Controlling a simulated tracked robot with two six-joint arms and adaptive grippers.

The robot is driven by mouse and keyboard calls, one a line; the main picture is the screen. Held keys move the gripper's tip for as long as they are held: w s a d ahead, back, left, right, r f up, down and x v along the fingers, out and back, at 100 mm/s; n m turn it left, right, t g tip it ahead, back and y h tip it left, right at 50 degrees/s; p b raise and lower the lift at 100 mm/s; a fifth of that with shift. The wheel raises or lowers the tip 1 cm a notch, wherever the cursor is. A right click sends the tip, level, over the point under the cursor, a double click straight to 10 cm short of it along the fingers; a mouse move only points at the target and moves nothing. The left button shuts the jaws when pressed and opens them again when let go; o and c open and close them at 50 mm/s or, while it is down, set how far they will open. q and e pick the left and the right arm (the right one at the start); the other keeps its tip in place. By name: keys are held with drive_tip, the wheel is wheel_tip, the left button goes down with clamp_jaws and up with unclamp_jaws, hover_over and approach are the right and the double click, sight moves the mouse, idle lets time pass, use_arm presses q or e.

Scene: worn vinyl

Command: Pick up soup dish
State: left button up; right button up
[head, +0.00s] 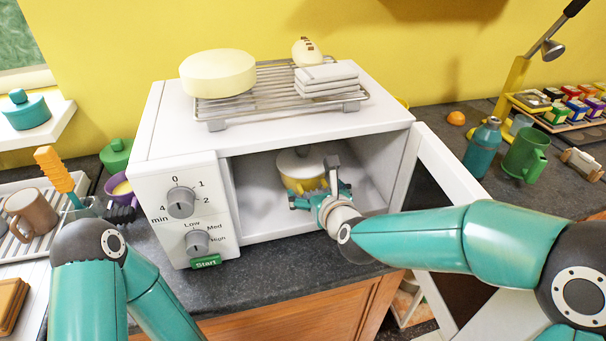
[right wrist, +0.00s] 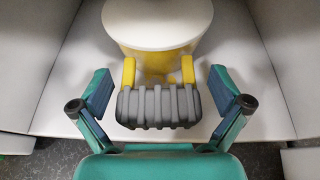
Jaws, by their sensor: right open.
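The soup dish (head: 297,183), yellow with a white lid (head: 300,161), stands inside the open white microwave (head: 265,195). In the right wrist view the dish (right wrist: 160,57) is straight ahead, with two yellow handle posts toward me. My right gripper (head: 320,203) is inside the microwave at the near side of the dish. Its teal fingers (right wrist: 158,92) are apart, either side of the handle, with a gap to each post.
The microwave door (head: 447,165) stands open on the right, beside my right arm. A wire rack (head: 262,99) with items sits on top. A teal bottle (head: 483,147) and green mug (head: 525,156) stand right. A brown mug (head: 32,215) and purple cup (head: 121,190) stand left.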

drive_tip(key=shift+s+r, duration=0.1)
drive_tip(key=shift+s, duration=0.05)
drive_tip(key=c, duration=1.8)
drive_tip(key=shift+w+r, duration=0.15)
drive_tip(key=shift+w, duration=0.05)
drive_tip(key=shift+c, duration=0.3)
drive_tip(key=shift+r, duration=0.1)
